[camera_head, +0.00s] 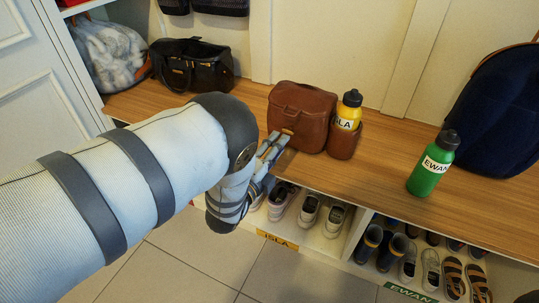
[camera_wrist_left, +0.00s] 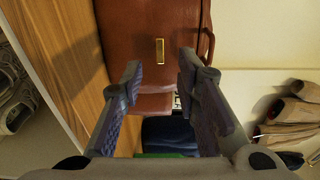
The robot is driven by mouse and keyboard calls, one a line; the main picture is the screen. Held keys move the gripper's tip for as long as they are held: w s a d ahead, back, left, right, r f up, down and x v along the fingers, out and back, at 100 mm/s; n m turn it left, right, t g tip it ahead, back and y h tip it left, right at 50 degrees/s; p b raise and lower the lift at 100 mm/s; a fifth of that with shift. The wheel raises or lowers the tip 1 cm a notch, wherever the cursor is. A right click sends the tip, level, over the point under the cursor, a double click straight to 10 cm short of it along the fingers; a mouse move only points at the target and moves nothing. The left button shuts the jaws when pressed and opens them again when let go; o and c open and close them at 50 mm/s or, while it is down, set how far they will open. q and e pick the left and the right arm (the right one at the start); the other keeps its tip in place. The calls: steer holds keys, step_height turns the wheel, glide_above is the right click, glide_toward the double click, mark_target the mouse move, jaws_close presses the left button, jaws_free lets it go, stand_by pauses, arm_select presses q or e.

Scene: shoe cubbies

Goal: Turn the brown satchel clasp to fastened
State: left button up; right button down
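The brown satchel (camera_head: 300,112) stands upright on the wooden bench, its front facing me. Its small gold clasp (camera_head: 287,131) is on the front. In the left wrist view the clasp (camera_wrist_left: 159,50) is a narrow bar on the satchel's brown leather (camera_wrist_left: 130,28), with its long side parallel to the bench. My left gripper (camera_head: 271,144) is just in front of the satchel, near the clasp. In the left wrist view its fingers (camera_wrist_left: 160,70) are apart and empty, with the clasp showing between and beyond the tips. I cannot tell any contact. My right gripper is not in view.
A yellow bottle (camera_head: 348,110) stands in a brown pocket (camera_head: 343,139) beside the satchel. A green bottle (camera_head: 432,164) and dark blue backpack (camera_head: 500,110) are farther right. A black bag (camera_head: 192,65) is left. The bench (camera_head: 385,150) is bare between the bottles. Shoes fill cubbies below.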

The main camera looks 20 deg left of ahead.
arm_select(q)
steer(key=s, duration=0.6)
steer(key=shift+a, duration=0.35)
